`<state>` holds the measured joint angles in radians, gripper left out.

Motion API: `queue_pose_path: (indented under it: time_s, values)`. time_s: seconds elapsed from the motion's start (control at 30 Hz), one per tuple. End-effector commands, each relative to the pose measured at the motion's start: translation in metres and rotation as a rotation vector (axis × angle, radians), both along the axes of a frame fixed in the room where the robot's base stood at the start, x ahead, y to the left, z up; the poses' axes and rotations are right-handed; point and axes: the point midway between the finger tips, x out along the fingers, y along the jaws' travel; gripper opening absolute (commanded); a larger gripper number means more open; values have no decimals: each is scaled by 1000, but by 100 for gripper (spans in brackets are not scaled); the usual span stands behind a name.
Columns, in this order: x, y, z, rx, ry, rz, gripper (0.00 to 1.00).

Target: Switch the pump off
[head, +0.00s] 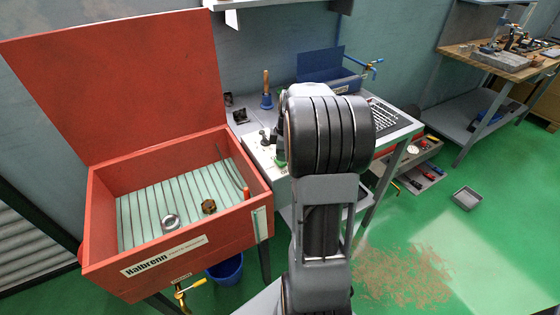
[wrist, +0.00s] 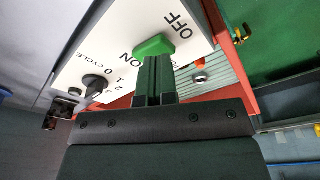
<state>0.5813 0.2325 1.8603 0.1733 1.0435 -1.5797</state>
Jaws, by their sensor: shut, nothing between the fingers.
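In the wrist view, a white control panel (wrist: 120,50) carries the words OFF and ON and a green switch handle (wrist: 153,46). The handle's end lies nearer ON than OFF in this view; its exact setting I cannot tell. My gripper (wrist: 153,62) is shut and empty, its fingertips right at the green handle. Whether they touch it I cannot tell. A black rotary knob (wrist: 94,84) marked CYCLE sits on the same panel. In the head view my arm hides the gripper and most of the panel.
An open red parts washer (head: 180,250) stands at the left, holding a metal ring (head: 171,221) and a brown nut (head: 208,206). A grey bin (head: 467,198) lies on the green floor at the right.

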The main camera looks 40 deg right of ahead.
Motion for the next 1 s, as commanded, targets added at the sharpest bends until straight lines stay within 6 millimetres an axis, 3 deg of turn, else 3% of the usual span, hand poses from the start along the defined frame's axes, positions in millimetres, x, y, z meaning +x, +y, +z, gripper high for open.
queue_pose_path:
  time_s: [1.0]
  values:
    - [0,0,-13,0,0,0,0]
